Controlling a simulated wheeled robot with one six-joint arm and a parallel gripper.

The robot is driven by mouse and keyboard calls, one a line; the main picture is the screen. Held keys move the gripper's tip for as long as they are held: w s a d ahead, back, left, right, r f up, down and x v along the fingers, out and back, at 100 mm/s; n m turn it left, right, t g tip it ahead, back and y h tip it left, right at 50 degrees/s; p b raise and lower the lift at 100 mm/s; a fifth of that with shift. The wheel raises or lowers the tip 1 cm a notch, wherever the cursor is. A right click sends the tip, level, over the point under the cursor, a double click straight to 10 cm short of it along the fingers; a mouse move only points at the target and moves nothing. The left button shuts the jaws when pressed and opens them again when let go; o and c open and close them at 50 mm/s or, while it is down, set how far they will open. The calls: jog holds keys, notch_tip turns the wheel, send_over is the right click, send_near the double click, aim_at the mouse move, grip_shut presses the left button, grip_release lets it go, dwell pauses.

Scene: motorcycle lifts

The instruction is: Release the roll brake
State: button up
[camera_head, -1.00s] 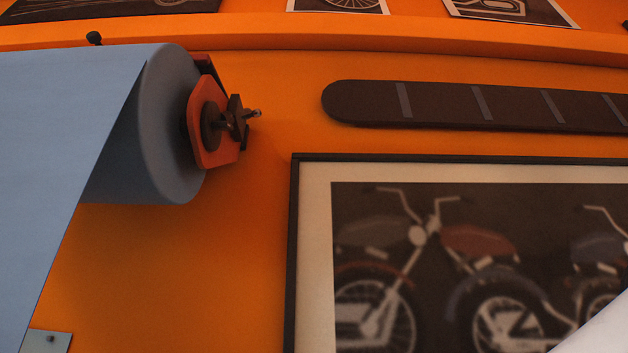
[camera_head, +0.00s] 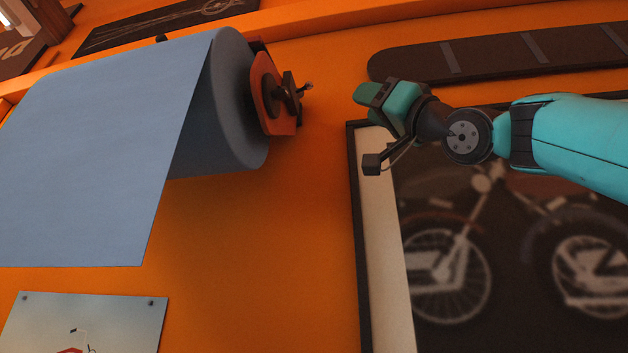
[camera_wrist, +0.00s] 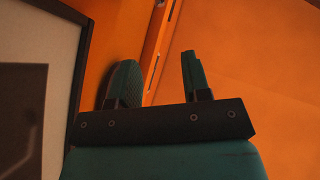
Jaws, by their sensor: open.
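A blue paper roll (camera_head: 238,110) hangs on the orange wall at the left in the head view, with a wide blue sheet (camera_head: 110,150) hanging from it. At its right end is a red-orange bracket (camera_head: 268,98) with a dark hub and a small knob or lever (camera_head: 300,90) sticking out; this looks like the roll brake. My gripper (camera_head: 370,95) is to the right of the lever, apart from it. In the wrist view my gripper (camera_wrist: 160,85) has its two teal fingers apart with nothing between them. The roll and brake do not show in the wrist view.
A framed motorcycle picture (camera_head: 357,230) hangs below my arm. A long dark strip with grey bars (camera_head: 490,52) is above it. A poster (camera_head: 90,320) is at the lower left. Bare orange wall (camera_head: 260,250) lies below the roll.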

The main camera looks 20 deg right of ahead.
aim_at(312, 86)
jog(key=p+x, duration=1.3)
jog(key=x, duration=0.3)
jog(key=shift+w+a+r+p, duration=0.1)
jog(key=shift+r+p, duration=0.2)
jog(key=shift+p, duration=0.1)
jog(key=shift+w+a+r, duration=0.15)
jog(key=shift+w, duration=0.15)
grip_shut()
